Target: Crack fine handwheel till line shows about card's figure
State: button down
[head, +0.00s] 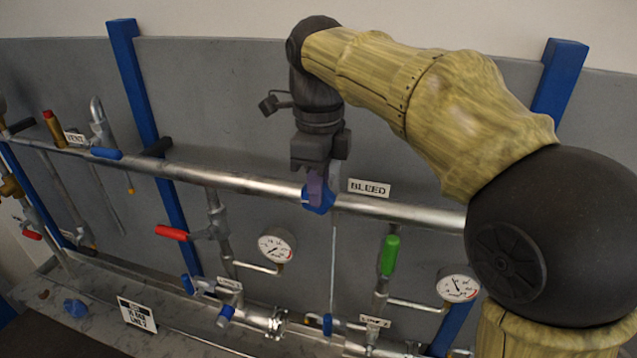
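My gripper (322,188) points down at the blue fitting (318,205) on the long horizontal pipe, beside the BLEED label (369,188). Its fingers overlap the top of this fitting; I cannot tell whether they grip it. A black-and-white card (137,314) stands on the bench at lower left; its figure is too small to read surely. Two round white dial gauges show: one left of centre (277,246), one at right (458,286). Their readings are too small to read. Small blue handles (225,316) sit on the lower pipework; I cannot tell which is the fine handwheel.
A red lever (172,232) and an upright green lever (390,255) sit on the branch pipes. Blue posts (135,80) stand against the grey back panel (230,110). My arm covers the upper right.

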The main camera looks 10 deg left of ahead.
aim_at(334, 199)
jog(key=shift+d+y+b, duration=0.1)
jog(key=shift+y+b, duration=0.2)
jog(key=shift+b, duration=0.1)
jog(key=y+b, duration=0.3)
jog(key=d+y+b, duration=0.1)
jog(key=y, duration=0.1)
jog(key=shift+d+f+b, duration=0.1)
jog(key=shift+f+b, duration=0.2)
jog(key=shift+f, duration=0.1)
jog(key=y+b, duration=0.1)
jog(key=b, duration=0.1)
jog(key=y+b, duration=0.1)
jog(key=y, duration=0.1)
jog(key=d+f+t+y+b, duration=0.1)
jog(key=y+b, duration=0.1)
jog(key=shift+f+b, duration=0.1)
jog(key=shift+b, duration=0.2)
jog(key=y+b, duration=0.4)
jog(key=b, duration=0.1)
jog(key=f+y+b, duration=0.1)
jog(key=y+b, duration=0.3)
jog(key=b, duration=0.1)
jog(key=shift+s+f+t, duration=0.1)
jog(key=shift+f+t, duration=0.1)
jog(key=shift+t, duration=0.1)
jog(key=shift+r+y, duration=0.1)
jog(key=shift+y, duration=0.2)
jog(key=c, duration=1.5)
grip_release()
jog(key=shift+c, duration=0.2)
